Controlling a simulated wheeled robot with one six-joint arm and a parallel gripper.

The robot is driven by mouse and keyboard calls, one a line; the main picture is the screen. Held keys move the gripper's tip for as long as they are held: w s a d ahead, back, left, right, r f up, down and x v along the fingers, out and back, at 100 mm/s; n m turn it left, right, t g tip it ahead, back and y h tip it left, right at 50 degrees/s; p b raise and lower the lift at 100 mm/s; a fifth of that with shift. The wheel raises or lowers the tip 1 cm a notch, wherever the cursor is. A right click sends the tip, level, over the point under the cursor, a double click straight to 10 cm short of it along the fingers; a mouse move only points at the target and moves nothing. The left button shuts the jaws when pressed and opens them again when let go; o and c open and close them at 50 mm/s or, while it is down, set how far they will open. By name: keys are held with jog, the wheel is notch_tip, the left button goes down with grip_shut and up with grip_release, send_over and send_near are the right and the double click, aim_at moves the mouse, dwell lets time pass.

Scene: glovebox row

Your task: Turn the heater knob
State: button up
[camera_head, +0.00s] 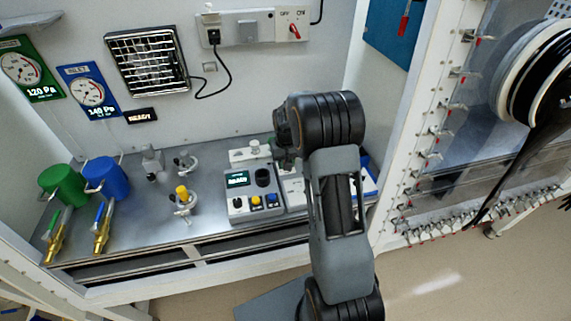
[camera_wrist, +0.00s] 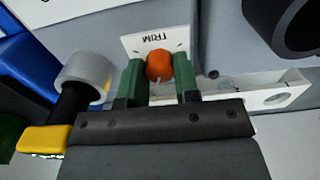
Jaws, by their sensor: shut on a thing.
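In the wrist view my gripper (camera_wrist: 161,76) has its two green fingers on either side of a round orange knob (camera_wrist: 159,66), shut on it. The knob has a pale pointer mark and sits on a white plate (camera_wrist: 137,44) whose label, upside down, reads TRIM. No label reading heater is legible in either view. In the camera_head view my gripper (camera_head: 288,148) is mostly hidden behind my wrist and arm, at the right end of the bench devices, and the orange knob is hidden.
A grey control box (camera_head: 238,203) with a display, black knob and coloured buttons stands left of my arm. A yellow-topped valve (camera_head: 182,193), green can (camera_head: 62,185) and blue can (camera_head: 108,177) stand farther left on the metal bench (camera_head: 150,235). A white frame post (camera_head: 410,130) rises at right.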

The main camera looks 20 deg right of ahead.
jog(key=shift+m, duration=0.5)
jog(key=o, duration=0.9)
notch_tip(320, 180, up, 14)
jog(key=shift+f+b, duration=0.1)
jog(key=shift+b, duration=0.8)
